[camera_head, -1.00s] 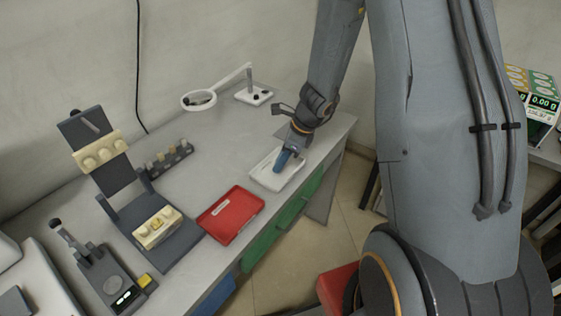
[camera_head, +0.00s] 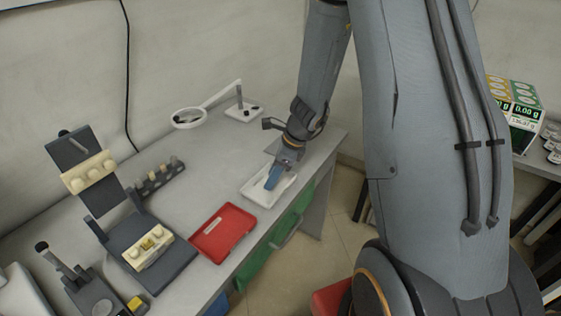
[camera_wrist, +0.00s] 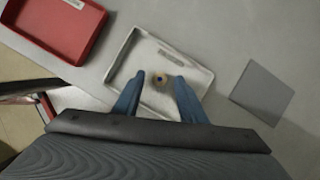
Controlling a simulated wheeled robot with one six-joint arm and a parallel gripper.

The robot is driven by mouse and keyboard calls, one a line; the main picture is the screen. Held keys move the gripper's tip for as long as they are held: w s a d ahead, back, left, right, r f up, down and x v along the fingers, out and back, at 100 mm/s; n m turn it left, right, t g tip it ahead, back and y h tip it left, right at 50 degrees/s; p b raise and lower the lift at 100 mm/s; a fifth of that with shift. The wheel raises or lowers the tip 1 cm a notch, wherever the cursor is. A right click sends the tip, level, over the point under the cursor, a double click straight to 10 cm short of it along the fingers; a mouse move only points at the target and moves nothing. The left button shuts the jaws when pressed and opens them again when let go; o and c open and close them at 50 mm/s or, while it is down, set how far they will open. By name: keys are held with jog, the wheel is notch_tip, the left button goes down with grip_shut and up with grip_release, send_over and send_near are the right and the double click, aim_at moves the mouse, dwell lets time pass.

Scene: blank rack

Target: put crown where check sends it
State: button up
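A small round tan piece with a dark middle, seemingly the crown (camera_wrist: 161,79), lies in the white tray (camera_wrist: 201,77) in the wrist view. My gripper (camera_wrist: 159,77) has its blue fingers spread on either side of it, with gaps visible. Whether the fingertips touch the tray is unclear. In the head view, my gripper (camera_head: 272,182) is low over the white tray (camera_head: 262,203), and the small piece cannot be made out there.
A red tray (camera_head: 222,234) lies beside the white tray. A grey square plate (camera_wrist: 262,93) lies on its other side. A ring magnifier (camera_head: 189,118), a dark rack (camera_head: 158,180) with pale pieces and a small device (camera_head: 99,301) stand on the bench. The bench middle is clear.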

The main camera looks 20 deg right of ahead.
jog(key=v, duration=1.1)
jog(key=s+a+r+n+h, duration=0.1)
jog(key=s+a+n+h, duration=0.1)
jog(key=s+n, duration=0.5)
jog(key=s+a+r+n+g+h, duration=0.1)
jog(key=s+n, duration=0.7)
jog(key=n, duration=0.9)
jog(key=shift+a+r+h, duration=0.3)
jog(key=shift+a+h, duration=0.1)
jog(key=shift+a, duration=0.45)
